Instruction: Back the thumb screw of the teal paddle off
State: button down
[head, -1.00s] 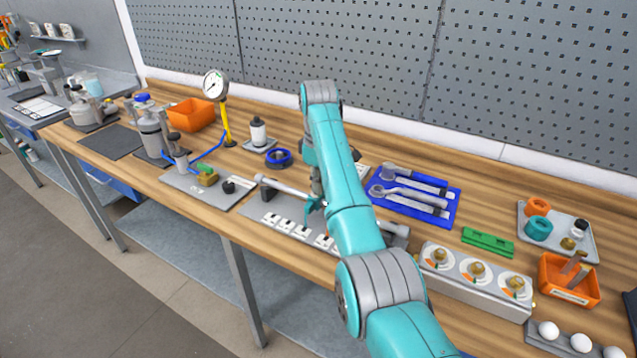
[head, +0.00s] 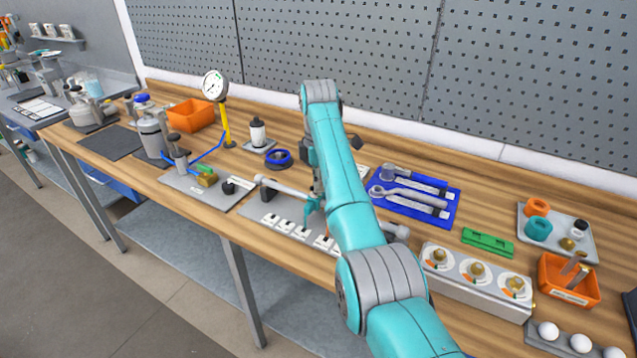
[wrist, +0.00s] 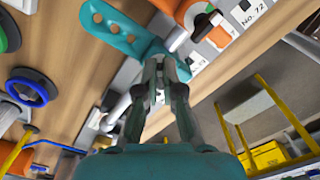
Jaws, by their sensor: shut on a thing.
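The teal paddle (wrist: 125,38) shows in the wrist view as a flat arm with round holes, running from the upper left to just beyond my fingertips. In the head view a small teal part of it (head: 313,204) shows beside my arm, on the silver shaft (head: 286,188). My gripper (wrist: 160,68) is shut at the paddle's hub end, with its fingers close together. It is shut on the thumb screw, which is mostly hidden between the fingers. In the head view my forearm hides most of the gripper and the hub.
The shaft lies over a grey plate (head: 262,212) with several white labels. A blue tool tray (head: 412,212) and a grey box with dials (head: 470,290) are to the right.

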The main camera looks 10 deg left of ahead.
jog(key=n, duration=0.4)
jog(key=shift+w+n, duration=0.1)
jog(key=shift+n, duration=0.2)
jog(key=n, duration=0.4)
jog(key=shift+w+a+n, duration=0.1)
jog(key=shift+a+n, duration=0.05)
jog(key=shift+n, duration=0.15)
jog(key=n, duration=0.4)
jog(key=shift+a+f, duration=0.1)
jog(key=shift+a, duration=0.05)
jog(key=shift+a+n, duration=0.1)
jog(key=shift+n, duration=1.7)
jog(key=shift+f, duration=0.1)
jog(key=c, duration=1.3)
grip_release()
jog(key=shift+r, duration=3.8)
